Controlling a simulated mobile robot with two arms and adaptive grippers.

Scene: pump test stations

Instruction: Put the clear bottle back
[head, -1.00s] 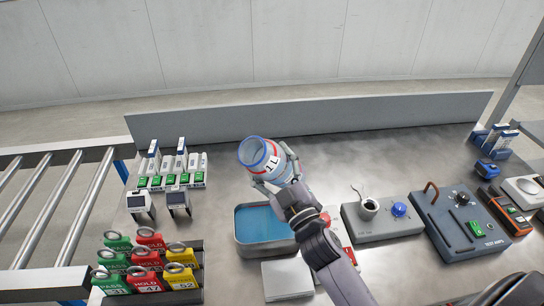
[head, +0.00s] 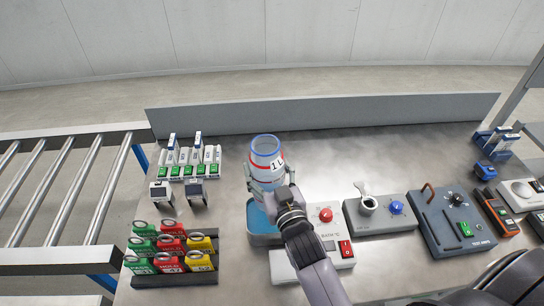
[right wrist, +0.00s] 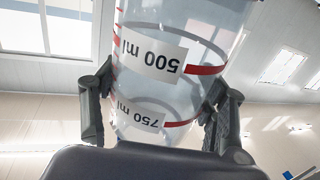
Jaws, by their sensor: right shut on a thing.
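The clear bottle (head: 266,150) has a blue rim, red bands and a "1 L" label. Whether the bottle's base touches anything is hidden. My left gripper is not in view.
A white unit with a red knob (head: 326,215), a grey unit with a cup and blue knob (head: 378,228) and a dark test box (head: 452,225) stand to the right. Bench behind the bottle is clear.

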